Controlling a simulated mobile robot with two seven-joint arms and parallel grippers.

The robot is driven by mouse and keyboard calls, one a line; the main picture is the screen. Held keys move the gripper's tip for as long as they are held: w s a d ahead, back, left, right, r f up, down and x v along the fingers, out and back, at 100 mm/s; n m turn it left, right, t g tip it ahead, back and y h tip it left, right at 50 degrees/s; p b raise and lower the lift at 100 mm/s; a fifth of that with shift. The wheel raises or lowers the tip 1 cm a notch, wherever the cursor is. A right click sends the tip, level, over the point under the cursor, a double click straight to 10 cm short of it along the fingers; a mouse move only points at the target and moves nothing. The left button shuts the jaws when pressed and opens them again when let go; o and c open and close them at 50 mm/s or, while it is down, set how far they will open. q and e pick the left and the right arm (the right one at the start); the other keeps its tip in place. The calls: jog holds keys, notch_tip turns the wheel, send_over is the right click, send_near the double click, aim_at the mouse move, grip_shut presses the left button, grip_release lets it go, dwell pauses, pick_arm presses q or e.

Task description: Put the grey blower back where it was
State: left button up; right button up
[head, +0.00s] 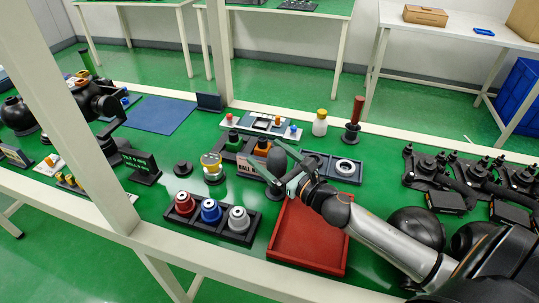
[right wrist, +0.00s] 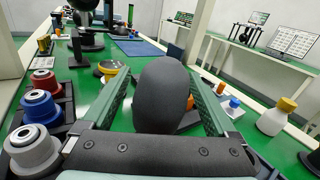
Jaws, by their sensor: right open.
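The grey blower, a dark egg-shaped bulb (right wrist: 162,95), stands upright between the fingers of my right gripper (right wrist: 162,100) in the right wrist view. The right gripper is open, with a finger on each side and gaps showing beside the bulb. In the head view the blower (head: 277,161) is partly covered by the right gripper (head: 284,163), and its lower end is hard to make out. A black arm that looks like my left one comes in at the left; its gripper (head: 113,128) is small and its jaw opening is unclear.
A red tray (head: 305,262) lies empty below my right arm. A black rack (head: 245,233) with red, blue and grey spools stands left of it.

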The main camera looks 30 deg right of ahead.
jog(key=shift+r, duration=0.2)
jog(key=shift+s+f, duration=0.2)
jog(key=shift+s, duration=0.15)
jog(key=s, duration=0.3)
jog(key=s+d+b, duration=0.1)
jog(key=s, duration=0.6)
jog(key=shift+d, duration=0.4)
jog(key=shift+s+r, duration=0.1)
jog(key=shift+s, duration=0.5)
jog(key=shift+r, duration=0.15)
